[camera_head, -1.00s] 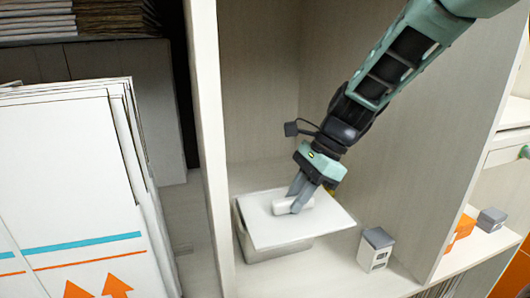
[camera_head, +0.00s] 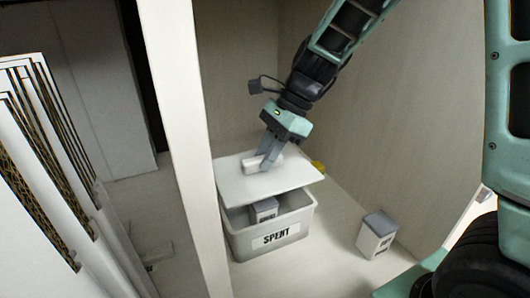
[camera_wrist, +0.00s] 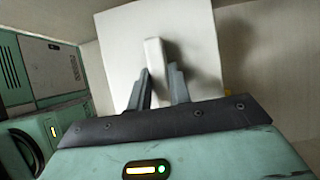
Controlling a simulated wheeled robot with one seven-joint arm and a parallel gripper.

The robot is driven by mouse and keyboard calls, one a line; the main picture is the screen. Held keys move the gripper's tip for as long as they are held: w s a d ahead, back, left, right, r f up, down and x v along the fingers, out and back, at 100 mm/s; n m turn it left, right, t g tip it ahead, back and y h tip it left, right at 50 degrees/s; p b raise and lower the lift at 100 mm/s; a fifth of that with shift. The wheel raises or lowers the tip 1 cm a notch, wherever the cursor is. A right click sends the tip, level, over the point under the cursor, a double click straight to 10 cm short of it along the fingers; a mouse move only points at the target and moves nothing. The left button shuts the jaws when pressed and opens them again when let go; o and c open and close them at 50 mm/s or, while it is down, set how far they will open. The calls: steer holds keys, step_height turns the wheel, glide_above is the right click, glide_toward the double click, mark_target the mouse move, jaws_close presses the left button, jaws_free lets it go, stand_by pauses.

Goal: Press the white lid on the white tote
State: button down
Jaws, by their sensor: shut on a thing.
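The white tote (camera_head: 290,237), labelled SPENT, stands on the floor of a locker compartment in the head view. A small box with a grey top (camera_head: 264,209) is inside it. My gripper (camera_head: 264,164) is shut on the handle of the white lid (camera_head: 245,184). The lid is over the rear part of the tote, tilted and shifted back, so the tote's front opening shows. In the wrist view the lid (camera_wrist: 118,55) and its white handle (camera_wrist: 155,62) fill the space ahead of my fingers (camera_wrist: 155,88). Whether the lid touches the rear rim is hidden.
A small white box with a grey top (camera_head: 377,234) stands on the compartment floor right of the tote. A pale upright divider (camera_head: 184,140) borders the compartment on the left. White flat cartons (camera_head: 50,200) stand further left. A yellow thing (camera_head: 318,167) shows behind the lid.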

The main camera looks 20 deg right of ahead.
mark_target(272, 169)
steer(key=shift+r, duration=0.1)
steer(key=shift+f+b, duration=1.95)
steer(key=shift+f, duration=1.4)
steer(key=shift+s+f, duration=0.1)
steer(key=shift+f, duration=0.3)
steer(key=c, duration=1.2)
jaws_free()
steer(key=b+v, duration=0.3)
steer(key=v, duration=1.4)
steer(key=shift+r, duration=0.2)
steer(key=shift+d, duration=0.1)
